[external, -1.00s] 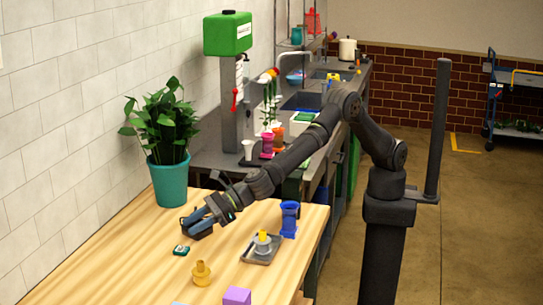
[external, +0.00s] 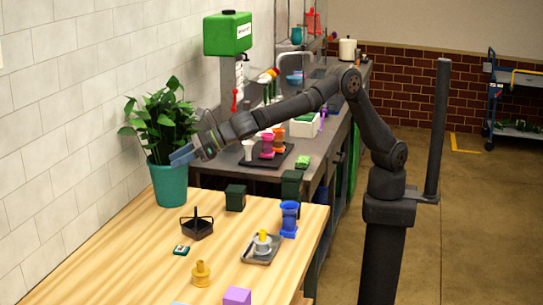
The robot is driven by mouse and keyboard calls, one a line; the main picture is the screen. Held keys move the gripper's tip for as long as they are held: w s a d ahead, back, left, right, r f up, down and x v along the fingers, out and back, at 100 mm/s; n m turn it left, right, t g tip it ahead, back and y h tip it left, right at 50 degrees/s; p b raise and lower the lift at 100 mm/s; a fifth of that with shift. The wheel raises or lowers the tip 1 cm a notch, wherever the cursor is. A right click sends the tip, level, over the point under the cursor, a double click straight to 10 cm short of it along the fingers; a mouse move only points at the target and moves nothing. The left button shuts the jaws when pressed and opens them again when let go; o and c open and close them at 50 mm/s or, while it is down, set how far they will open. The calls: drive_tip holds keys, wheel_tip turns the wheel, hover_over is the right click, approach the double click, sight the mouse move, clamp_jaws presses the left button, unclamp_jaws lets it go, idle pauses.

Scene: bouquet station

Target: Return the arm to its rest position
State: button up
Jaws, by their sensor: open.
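My gripper (external: 182,156) is raised above the wooden table (external: 120,272), in front of the green plant (external: 160,118) and its teal pot (external: 168,186). It is open, and I see nothing between its fingers. My arm reaches left from its post with the elbow high. A black basket-like holder with an upright handle (external: 197,228) stands on the table below the gripper, clear of it.
A green-and-white small box (external: 181,250), yellow piece (external: 201,274), grey tray (external: 262,258), blue vase (external: 289,219), purple cube (external: 237,296) and dark green box (external: 235,197) are on the table. A counter (external: 250,169) with a green dispenser (external: 228,34) stands behind.

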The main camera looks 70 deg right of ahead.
drive_tip(key=w+d+r+m+h, duration=0.2)
drive_tip(key=w+d+r, duration=0.2)
drive_tip(key=d+r, duration=0.7)
drive_tip(key=w+d+r+m+t+h, duration=0.1)
drive_tip(key=w+d+r+m+h, duration=0.1)
drive_tip(key=d+r, duration=1)
drive_tip(key=shift+w+d+r+m+t+h, duration=0.25)
drive_tip(key=shift+w+d+h, duration=0.35)
drive_tip(key=shift+w+d, duration=0.55)
